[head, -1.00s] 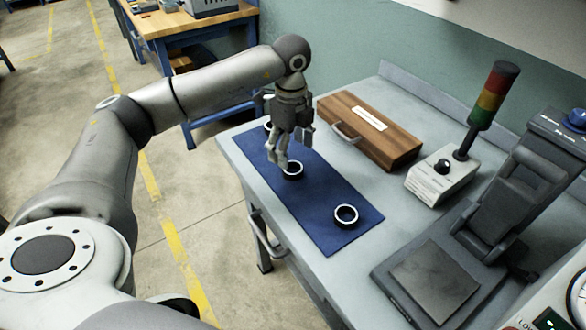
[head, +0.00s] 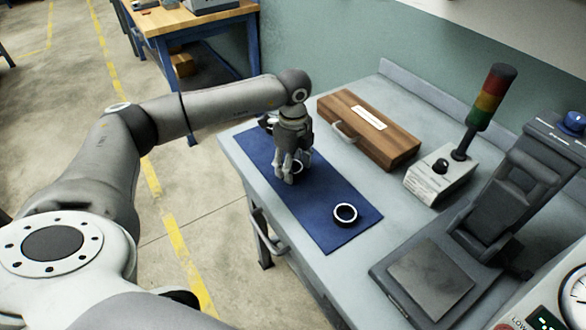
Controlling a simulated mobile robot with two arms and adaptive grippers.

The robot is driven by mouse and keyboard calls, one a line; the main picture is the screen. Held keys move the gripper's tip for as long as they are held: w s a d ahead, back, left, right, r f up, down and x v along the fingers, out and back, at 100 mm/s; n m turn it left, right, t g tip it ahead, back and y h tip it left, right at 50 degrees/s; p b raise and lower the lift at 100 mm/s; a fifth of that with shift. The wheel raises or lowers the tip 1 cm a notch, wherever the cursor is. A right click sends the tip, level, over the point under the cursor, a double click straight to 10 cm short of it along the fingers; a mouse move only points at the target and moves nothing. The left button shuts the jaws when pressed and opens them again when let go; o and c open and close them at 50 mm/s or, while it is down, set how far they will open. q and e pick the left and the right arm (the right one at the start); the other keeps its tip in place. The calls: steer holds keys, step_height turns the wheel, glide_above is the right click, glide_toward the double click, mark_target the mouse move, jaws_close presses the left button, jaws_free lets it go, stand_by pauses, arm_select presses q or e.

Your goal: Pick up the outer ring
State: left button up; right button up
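Several dark rings with bright rims lie on the blue mat (head: 325,226). One ring (head: 345,214) lies clear near the mat's front right end. The middle ring (head: 298,167) is mostly hidden behind my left gripper (head: 289,181), which points down with its fingers at mat level around or just in front of it. I cannot tell whether the fingers touch or grip it. Another ring (head: 267,122) at the mat's far end is partly hidden by the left arm. My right gripper is not in view.
A wooden case (head: 370,130) with a handle stands behind the mat. A control box (head: 441,178) with a stack light (head: 492,97) and a dark grey machine (head: 510,205) stand to the right on the grey table (head: 240,160). The mat's front right part is free around its ring.

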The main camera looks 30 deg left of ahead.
arm_select(q)
steer(key=c, duration=0.6)
steer(key=shift+r, duration=0.1)
